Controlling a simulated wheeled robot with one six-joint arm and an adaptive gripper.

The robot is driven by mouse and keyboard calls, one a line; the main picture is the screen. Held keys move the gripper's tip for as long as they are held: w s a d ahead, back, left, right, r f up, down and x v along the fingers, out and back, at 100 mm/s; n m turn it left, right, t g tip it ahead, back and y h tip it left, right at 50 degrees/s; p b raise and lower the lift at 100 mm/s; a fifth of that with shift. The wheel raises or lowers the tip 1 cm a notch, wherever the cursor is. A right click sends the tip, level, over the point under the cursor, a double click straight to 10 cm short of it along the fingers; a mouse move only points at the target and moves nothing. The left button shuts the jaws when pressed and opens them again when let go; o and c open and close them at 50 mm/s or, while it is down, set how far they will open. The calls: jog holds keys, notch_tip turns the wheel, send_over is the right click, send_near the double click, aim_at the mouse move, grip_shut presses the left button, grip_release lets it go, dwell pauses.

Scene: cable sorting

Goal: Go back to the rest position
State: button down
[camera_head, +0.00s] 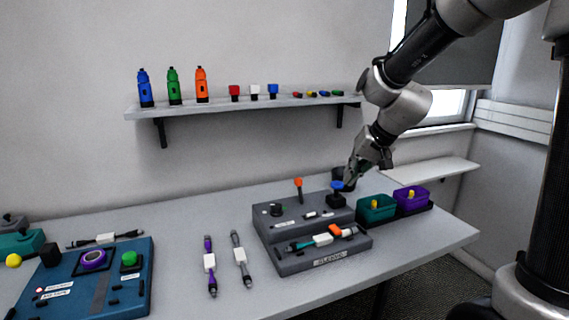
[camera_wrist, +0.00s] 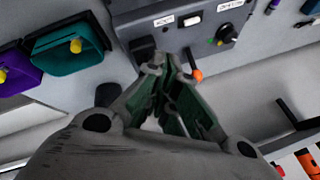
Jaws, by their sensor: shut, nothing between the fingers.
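My gripper (camera_head: 352,181) is shut and empty. It hangs above the back right of the grey cable station (camera_head: 310,262), close to a blue-topped black part (camera_head: 336,200); I cannot tell whether it touches it. In the wrist view my gripper (camera_wrist: 166,66) points towards the station (camera_wrist: 185,12), with its fingertips near the station's edge. A teal and white cable (camera_head: 318,240) with an orange piece lies in the front of the station. An orange-tipped lever (camera_head: 298,184) stands at the station's back edge and also shows in the wrist view (camera_wrist: 197,75).
A teal bin (camera_head: 376,210) and a purple bin (camera_head: 412,200) stand right of the station. Purple (camera_head: 209,262) and grey (camera_head: 240,258) cables lie to its left. A blue panel (camera_head: 95,285) is at the far left. A wall shelf (camera_head: 240,105) with bottles hangs behind.

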jog(key=s+d+r+h, duration=0.1)
jog(key=s+d, duration=0.3)
jog(key=s, duration=0.5)
jog(key=s+d+r+n+h, duration=0.1)
jog(key=s+d+r, duration=0.1)
jog(key=s+d, duration=0.3)
jog(key=s+d+r+n+h, duration=0.1)
jog(key=s+d, duration=0.3)
jog(key=s, duration=0.9)
jog(key=shift+d+r+g+h, duration=0.2)
jog(key=shift+r+g+h, duration=0.2)
jog(key=shift+r, duration=0.35)
